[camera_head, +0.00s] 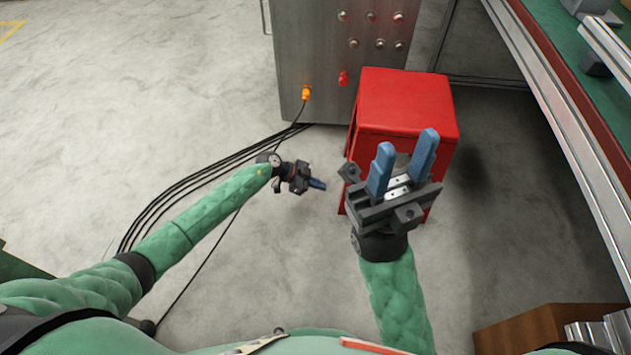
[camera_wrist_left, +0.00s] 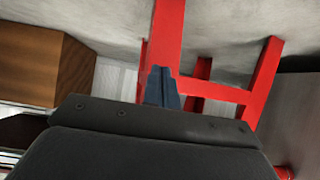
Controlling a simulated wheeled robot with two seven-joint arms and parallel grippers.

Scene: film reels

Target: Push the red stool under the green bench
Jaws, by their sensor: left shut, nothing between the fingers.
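The red stool (camera_head: 405,100) stands on the floor in front of the grey cabinet, to the left of the green bench (camera_head: 552,17), with a strip of floor between them. Its legs (camera_wrist_left: 262,80) show in the left wrist view. My left gripper (camera_head: 318,184) is shut and empty, low down just left of the stool; its blue fingers (camera_wrist_left: 162,88) appear in front of a stool leg in the wrist view, and I cannot tell whether they touch. My right gripper (camera_head: 406,158) is open and empty, with its fingers apart, and hides part of the stool's near side.
A grey metal cabinet (camera_head: 325,60) with knobs stands behind the stool. Black cables (camera_head: 190,180) run over the floor to the left. A brown box (camera_head: 520,330) lies at the lower right, also in the wrist view (camera_wrist_left: 45,65). Open floor is at the left.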

